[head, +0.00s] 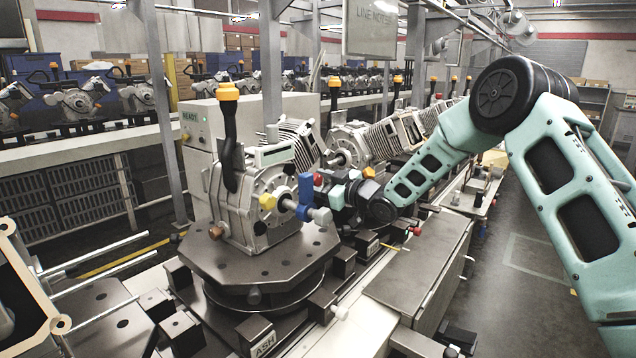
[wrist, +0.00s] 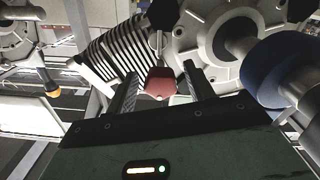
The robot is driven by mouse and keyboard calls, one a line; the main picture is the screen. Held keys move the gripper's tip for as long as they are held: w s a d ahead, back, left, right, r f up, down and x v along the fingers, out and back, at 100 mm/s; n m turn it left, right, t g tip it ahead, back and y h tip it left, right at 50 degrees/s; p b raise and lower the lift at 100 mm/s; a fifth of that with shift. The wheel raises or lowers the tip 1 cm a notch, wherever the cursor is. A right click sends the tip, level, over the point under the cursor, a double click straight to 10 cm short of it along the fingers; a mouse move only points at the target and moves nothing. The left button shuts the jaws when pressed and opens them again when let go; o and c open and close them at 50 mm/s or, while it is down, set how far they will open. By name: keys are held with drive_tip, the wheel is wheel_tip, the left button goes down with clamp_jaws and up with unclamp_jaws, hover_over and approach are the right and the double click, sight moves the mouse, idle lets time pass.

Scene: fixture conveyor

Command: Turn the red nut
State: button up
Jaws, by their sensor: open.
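The red nut (wrist: 160,83) shows in the wrist view between the two dark fingers of my gripper (wrist: 159,72), near their tips, with gaps to both sides. My gripper is open; I cannot tell whether the nut lies fully between the fingers or just beyond them. In the head view my gripper (head: 333,192) reaches in from the right at the front engine (head: 262,200). A small red patch, the red nut (head: 318,179), shows there just past the blue nut, partly hidden.
A blue nut (head: 306,188) on a grey shaft sits close to my gripper; it is large at the right in the wrist view (wrist: 272,78). A yellow nut (head: 267,201) is on the engine's face. The engine stands on a dark turntable (head: 225,262). More engines line up behind.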

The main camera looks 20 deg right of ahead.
drive_tip(key=b+v, duration=0.3)
drive_tip(key=v, duration=1.4)
drive_tip(key=shift+s+d, duration=0.15)
drive_tip(key=a+h, duration=0.1)
drive_tip(key=a, duration=0.1)
drive_tip(key=s+a+f+m+g+h, duration=0.1)
drive_tip(key=a, duration=0.2)
drive_tip(key=s+a+g+h, duration=0.1)
drive_tip(key=a, duration=0.2)
drive_tip(key=shift+a+f, duration=0.25)
drive_tip(key=s+a+f+m+g+h, duration=0.15)
drive_tip(key=s+a+g, duration=0.3)
drive_tip(key=s, duration=0.55)
drive_tip(key=s+a+f+m+g+h, duration=0.1)
drive_tip(key=s+a+f+g+h, duration=0.3)
drive_tip(key=s, duration=0.6)
drive_tip(key=s+g+h, duration=0.1)
drive_tip(key=s+g, duration=0.3)
drive_tip(key=s, duration=1.3)
drive_tip(key=shift+a+r+p, duration=0.2)
drive_tip(key=shift+a+p, duration=0.1)
